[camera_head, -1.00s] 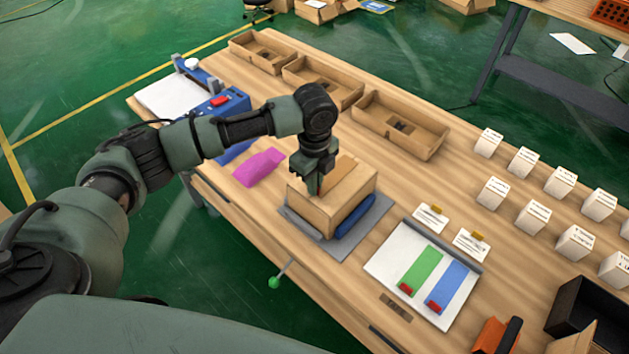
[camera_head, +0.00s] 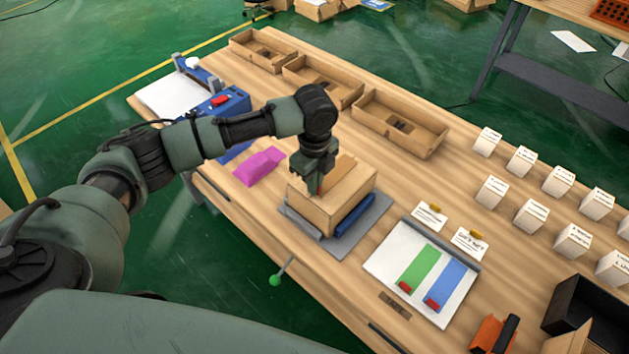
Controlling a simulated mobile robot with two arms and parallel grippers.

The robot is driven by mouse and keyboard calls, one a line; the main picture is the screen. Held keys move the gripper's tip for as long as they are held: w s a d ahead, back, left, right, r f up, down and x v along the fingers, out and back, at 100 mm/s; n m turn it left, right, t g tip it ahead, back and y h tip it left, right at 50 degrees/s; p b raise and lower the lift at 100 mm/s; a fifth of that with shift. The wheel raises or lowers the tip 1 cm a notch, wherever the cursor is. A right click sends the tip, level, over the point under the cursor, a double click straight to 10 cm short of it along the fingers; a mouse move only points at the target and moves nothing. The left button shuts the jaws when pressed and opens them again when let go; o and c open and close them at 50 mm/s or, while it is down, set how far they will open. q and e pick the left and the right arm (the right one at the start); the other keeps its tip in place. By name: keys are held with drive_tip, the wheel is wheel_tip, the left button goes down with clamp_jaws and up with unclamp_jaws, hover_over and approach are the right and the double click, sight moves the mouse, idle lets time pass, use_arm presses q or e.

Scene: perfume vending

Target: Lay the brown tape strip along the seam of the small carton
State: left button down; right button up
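The small carton (camera_head: 348,202) stands on a grey mat (camera_head: 362,236) near the table's front edge. A darker brown strip (camera_head: 343,168) shows on the carton's top beside my gripper; I cannot tell whether it is the tape or a flap. My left gripper (camera_head: 314,188) points down at the left part of the carton's top and hides part of it. Its fingers are too small and dark to tell open from shut, or whether they hold tape. A small red mark shows at the fingers. My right gripper is not in view.
A dark blue object (camera_head: 355,213) lies against the carton's right side. A magenta piece (camera_head: 259,166) lies to the left. A white board (camera_head: 385,262) with green and blue strips lies to the right. Open trays (camera_head: 425,150) line the back. Several white boxes (camera_head: 533,216) stand at the right.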

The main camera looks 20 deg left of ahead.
use_arm(q)
drive_tip(key=shift+f, duration=0.3)
drive_tip(key=c, duration=1.5)
unclamp_jaws()
drive_tip(key=shift+c, duration=0.2)
drive_tip(key=shift+r, duration=0.1)
drive_tip(key=shift+r+p, duration=0.7)
drive_tip(key=shift+p, duration=0.25)
wheel_tip(320, 180, up, 4)
drive_tip(key=p, duration=0.5)
drive_tip(key=shift+r, duration=0.25)
drive_tip(key=shift+d+f, duration=0.1)
